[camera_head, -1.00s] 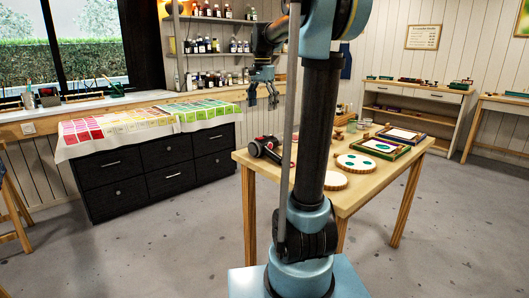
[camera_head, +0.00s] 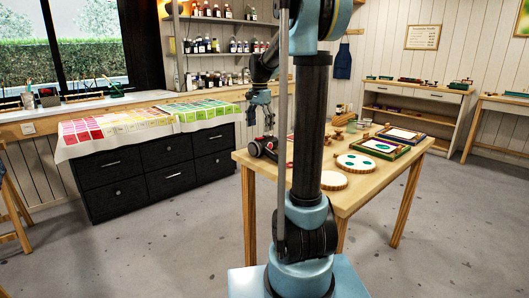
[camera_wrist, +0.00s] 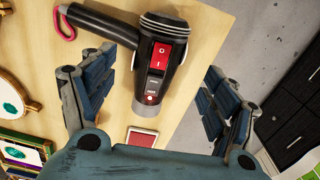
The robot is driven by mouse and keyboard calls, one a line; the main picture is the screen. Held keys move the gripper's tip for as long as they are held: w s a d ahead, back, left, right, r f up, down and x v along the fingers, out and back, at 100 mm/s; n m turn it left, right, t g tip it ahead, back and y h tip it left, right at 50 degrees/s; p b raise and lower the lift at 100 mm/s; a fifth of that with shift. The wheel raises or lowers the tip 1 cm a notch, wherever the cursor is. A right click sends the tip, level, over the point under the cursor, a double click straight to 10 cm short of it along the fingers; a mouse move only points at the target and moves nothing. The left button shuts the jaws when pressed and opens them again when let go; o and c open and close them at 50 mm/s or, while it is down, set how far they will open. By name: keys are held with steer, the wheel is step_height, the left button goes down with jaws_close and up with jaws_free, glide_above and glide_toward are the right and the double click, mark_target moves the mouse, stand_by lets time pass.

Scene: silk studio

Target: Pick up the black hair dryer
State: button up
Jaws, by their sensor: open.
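The black hair dryer (camera_wrist: 160,62) lies on the wooden table (camera_wrist: 214,28) in the wrist view. It has a red switch panel, a silver nozzle and a handle reaching to the upper left. In the head view the hair dryer (camera_head: 262,148) lies at the table's left end. My gripper (camera_head: 260,112) is just above it. In the wrist view my gripper (camera_wrist: 160,100) is open, with one finger on each side of the dryer's barrel and gaps between. The fingers do not appear to touch it.
A red square object (camera_wrist: 141,137) lies by the nozzle. A pink loop (camera_wrist: 63,22) is near the handle. Round boards (camera_head: 356,162) and framed screens (camera_head: 402,136) sit farther right on the table. A black drawer cabinet (camera_head: 150,170) stands to the left, beyond clear floor.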

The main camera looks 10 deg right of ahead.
mark_target(260, 138)
steer(key=shift+f, duration=3.35)
steer(key=shift+c, duration=0.5)
steer(key=c, duration=1.5)
steer(key=shift+o, duration=0.2)
steer(key=shift+r, duration=0.1)
